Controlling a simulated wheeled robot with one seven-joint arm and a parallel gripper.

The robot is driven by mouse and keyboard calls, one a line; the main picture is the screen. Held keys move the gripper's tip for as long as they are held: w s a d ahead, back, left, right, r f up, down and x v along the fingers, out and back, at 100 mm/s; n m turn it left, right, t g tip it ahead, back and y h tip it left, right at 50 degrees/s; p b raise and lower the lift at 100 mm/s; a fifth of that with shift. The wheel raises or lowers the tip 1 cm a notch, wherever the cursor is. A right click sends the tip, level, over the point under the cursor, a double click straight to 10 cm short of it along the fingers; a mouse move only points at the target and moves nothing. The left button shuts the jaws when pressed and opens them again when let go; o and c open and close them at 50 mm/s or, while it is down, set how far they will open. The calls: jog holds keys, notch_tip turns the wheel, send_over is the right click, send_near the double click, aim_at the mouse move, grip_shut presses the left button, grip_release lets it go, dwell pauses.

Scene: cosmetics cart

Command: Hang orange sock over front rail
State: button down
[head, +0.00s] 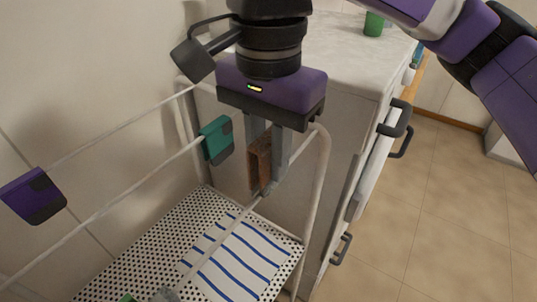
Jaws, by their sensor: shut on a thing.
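My gripper (266,188) points down over the cart, shut on the orange sock (260,162). The sock looks brownish orange and hangs as a narrow upright piece between the two grey fingers, which hide part of it. Its lower end is close to the front rail (225,232), a thin pale bar running from the lower middle up to the right cart frame. I cannot tell whether the sock touches the rail or straddles it.
A blue-striped cloth (238,262) lies on the perforated shelf (165,225) below. A white cabinet (345,95) with a green cup (374,23) stands behind; open floor lies right.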

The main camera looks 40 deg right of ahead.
notch_tip(320, 180, down, 8)
jog(key=b, duration=0.8)
dwell(0.5)
jog(key=c, duration=1.2)
grip_release()
jog(key=shift+r, duration=0.1)
jog(key=shift+r, duration=3.9)
